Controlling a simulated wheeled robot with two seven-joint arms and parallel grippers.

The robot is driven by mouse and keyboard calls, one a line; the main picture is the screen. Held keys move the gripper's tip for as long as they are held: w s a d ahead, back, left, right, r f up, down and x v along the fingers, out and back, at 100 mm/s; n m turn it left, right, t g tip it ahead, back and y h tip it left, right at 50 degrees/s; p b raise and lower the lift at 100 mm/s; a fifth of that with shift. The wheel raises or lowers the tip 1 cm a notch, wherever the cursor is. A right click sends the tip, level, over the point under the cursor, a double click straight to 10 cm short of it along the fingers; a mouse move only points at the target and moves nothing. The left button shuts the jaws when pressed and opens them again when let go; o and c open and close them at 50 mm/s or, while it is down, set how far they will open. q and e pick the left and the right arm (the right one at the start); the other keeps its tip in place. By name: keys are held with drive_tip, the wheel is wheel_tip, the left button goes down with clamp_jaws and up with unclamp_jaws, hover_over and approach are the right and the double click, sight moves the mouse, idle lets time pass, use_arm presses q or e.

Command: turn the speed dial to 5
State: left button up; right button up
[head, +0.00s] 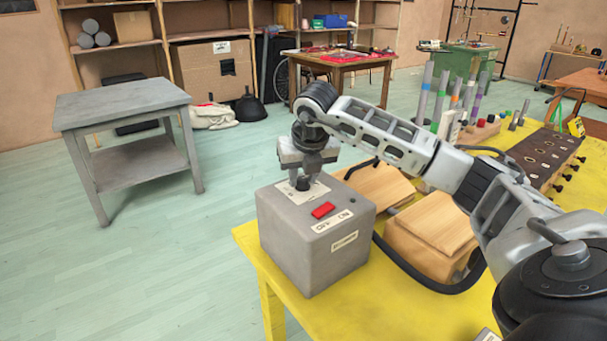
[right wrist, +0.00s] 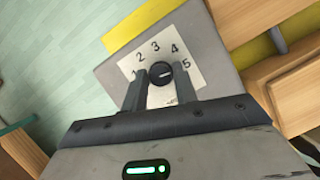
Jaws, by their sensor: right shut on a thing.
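The grey box (head: 310,245) stands on the near left corner of the yellow table. The black speed dial (right wrist: 160,73) sits on a white scale plate (right wrist: 150,50) numbered 1 to 5. A pale mark on the dial points to the right in the right wrist view, roughly toward the 5 side; I cannot tell the exact setting. My right gripper (head: 303,180) comes down over the box top and is shut on the dial, one finger on each side. In the head view it partly hides the dial and plate. My left gripper is not in view.
A red switch (head: 322,210) and an OFF/ON label (head: 332,222) are on the box beside the dial. A grey side table (head: 122,103) stands apart at left.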

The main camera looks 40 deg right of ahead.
idle(0.4)
drive_tip(key=o, duration=1)
drive_tip(key=shift+c, duration=0.2)
drive_tip(key=v, duration=1.6)
drive_tip(key=shift+w, duration=0.15)
